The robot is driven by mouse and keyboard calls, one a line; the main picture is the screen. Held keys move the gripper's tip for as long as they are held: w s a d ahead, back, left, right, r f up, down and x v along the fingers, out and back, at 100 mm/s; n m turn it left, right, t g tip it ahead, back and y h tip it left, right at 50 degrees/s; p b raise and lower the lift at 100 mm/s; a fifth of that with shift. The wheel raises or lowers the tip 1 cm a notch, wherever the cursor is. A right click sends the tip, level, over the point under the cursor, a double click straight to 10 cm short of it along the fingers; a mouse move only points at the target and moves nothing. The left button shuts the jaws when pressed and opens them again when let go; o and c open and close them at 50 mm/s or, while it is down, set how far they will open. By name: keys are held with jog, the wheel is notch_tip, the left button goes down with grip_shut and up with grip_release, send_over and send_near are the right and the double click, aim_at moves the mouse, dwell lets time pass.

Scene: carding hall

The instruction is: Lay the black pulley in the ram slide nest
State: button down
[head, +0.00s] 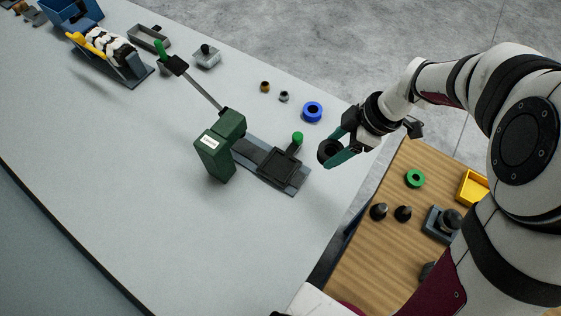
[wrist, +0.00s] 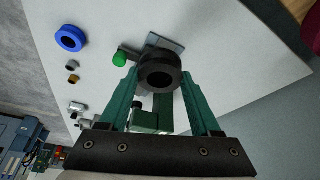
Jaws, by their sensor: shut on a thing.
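My gripper (head: 340,146) is shut on the black pulley (head: 326,152) and holds it in the air, to the right of the ram slide. In the wrist view the pulley (wrist: 160,71) sits between the two green fingers, its bore facing the camera. The ram slide nest (head: 278,165) is a dark square recess on a grey plate, with a green knob (head: 298,137) at its far corner. It looks empty. A green press body (head: 220,146) with a long lever stands left of the nest. In the wrist view the pulley and fingers hide most of the nest.
A blue ring (head: 312,111) and two small bushings (head: 265,87) lie behind the nest. A wooden side table (head: 380,240) holds a green ring (head: 415,178), dark knobs and a yellow tray (head: 473,188). The white table's front is clear.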

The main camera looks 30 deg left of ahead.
send_near(276, 165)
jog(key=shift+s+a+f, duration=0.25)
jog(key=shift+a, duration=0.2)
jog(key=shift+s+a+f, duration=0.2)
jog(key=shift+a, duration=0.25)
jog(key=shift+a+f, duration=0.1)
jog(key=shift+f, duration=1)
jog(key=shift+a+f, duration=0.15)
jog(key=shift+f, duration=0.9)
jog(key=shift+f, duration=0.1)
jog(key=shift+c, duration=0.5)
grip_release()
